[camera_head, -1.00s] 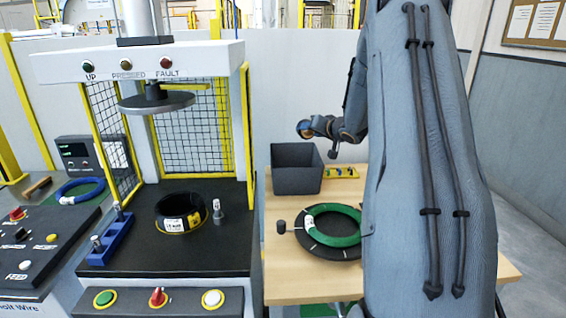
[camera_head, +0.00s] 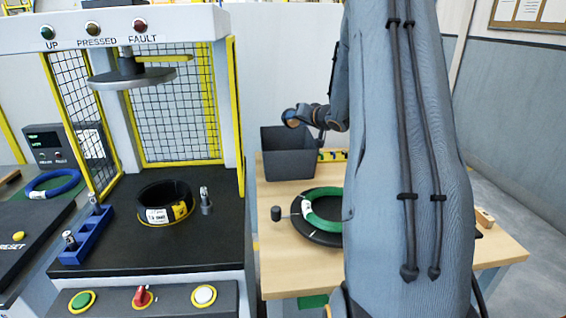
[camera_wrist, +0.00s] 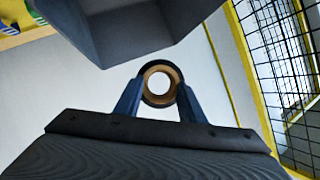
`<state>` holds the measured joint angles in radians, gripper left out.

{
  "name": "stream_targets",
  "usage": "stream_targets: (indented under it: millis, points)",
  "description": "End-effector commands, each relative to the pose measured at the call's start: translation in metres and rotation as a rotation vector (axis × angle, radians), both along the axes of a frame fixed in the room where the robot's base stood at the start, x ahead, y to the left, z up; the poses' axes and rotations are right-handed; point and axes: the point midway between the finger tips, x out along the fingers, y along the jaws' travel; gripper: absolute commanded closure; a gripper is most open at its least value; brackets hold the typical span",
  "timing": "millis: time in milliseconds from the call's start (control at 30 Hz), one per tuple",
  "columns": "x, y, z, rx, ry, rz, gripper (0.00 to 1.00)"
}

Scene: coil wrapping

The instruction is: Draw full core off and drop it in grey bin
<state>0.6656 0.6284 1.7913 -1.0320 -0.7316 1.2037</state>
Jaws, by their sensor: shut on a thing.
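My gripper (camera_wrist: 160,108) is shut on a round core (camera_wrist: 160,70), a ring with a dark outer band, a brown inner band and an open middle. In the head view, my gripper (camera_head: 297,116) is small and far off, at the height of the grey bin's back rim or just above it; the core is hard to make out there. The grey bin (camera_head: 288,170) stands at the back left of the wooden table. In the wrist view the grey bin (camera_wrist: 135,35) fills the top, close to the core. The core looks outside it; its exact distance is unclear.
A green coil (camera_head: 322,222) lies on a black disc on the table (camera_head: 290,280), with a dark knob (camera_head: 276,213) beside it. A press with a black coil (camera_head: 166,203) stands at left. A yellow strip (camera_head: 331,155) with small parts lies right of the bin.

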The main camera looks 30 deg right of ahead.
Motion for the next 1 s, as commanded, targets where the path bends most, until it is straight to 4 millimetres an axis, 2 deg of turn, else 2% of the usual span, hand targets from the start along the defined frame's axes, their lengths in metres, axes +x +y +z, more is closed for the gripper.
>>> stream_targets:
  millis: [33,133,500,533,633,1000]
  points:
    - [0.0012,0.0002,-0.0069,-0.001,-0.001,0.0,0.91]
    - [0.0012,0.0008,-0.0115,-0.001,-0.001,0.001,0.91]
    - [0.0008,0.0016,-0.0126,0.0,-0.001,0.002,0.91]
    - [0.0008,0.0016,-0.0127,0.0,-0.001,0.002,0.59]
    - [0.0009,0.0016,-0.0127,0.0,-0.001,0.002,0.42]
    - [-0.0042,0.0013,-0.0111,0.0,-0.001,0.001,0.42]
